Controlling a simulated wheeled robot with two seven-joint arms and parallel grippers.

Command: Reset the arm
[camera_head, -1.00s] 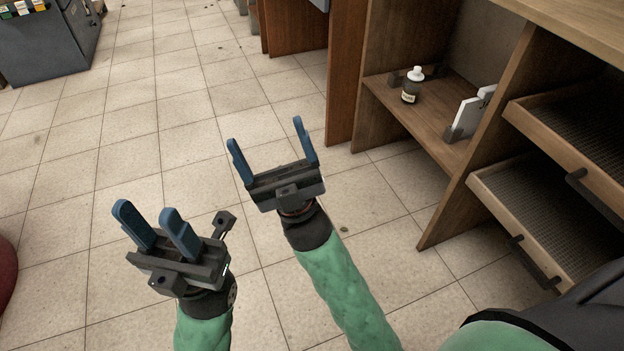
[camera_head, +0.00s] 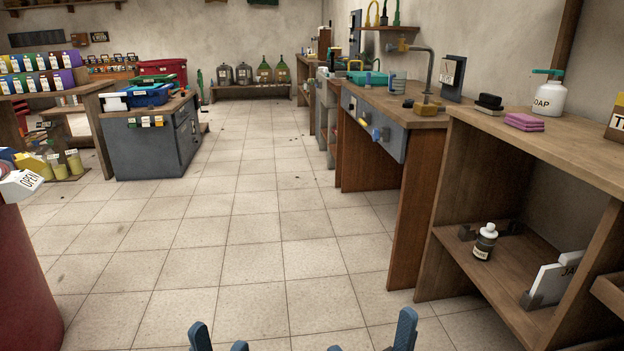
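Only the blue fingertips of my grippers show, at the bottom edge of the head view. My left gripper (camera_head: 219,345) has two blue fingers apart with nothing seen between them. My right gripper (camera_head: 370,344) has its two blue fingers wider apart, also with nothing seen between them. Both are over the tile floor. The arms and the rest of the grippers are below the picture.
A wooden counter (camera_head: 560,150) with a soap bottle (camera_head: 550,95) and pink sponges (camera_head: 524,122) stands at right. A small bottle (camera_head: 485,242) is on its lower shelf. A red rounded object (camera_head: 25,290) is at left. The middle floor is clear.

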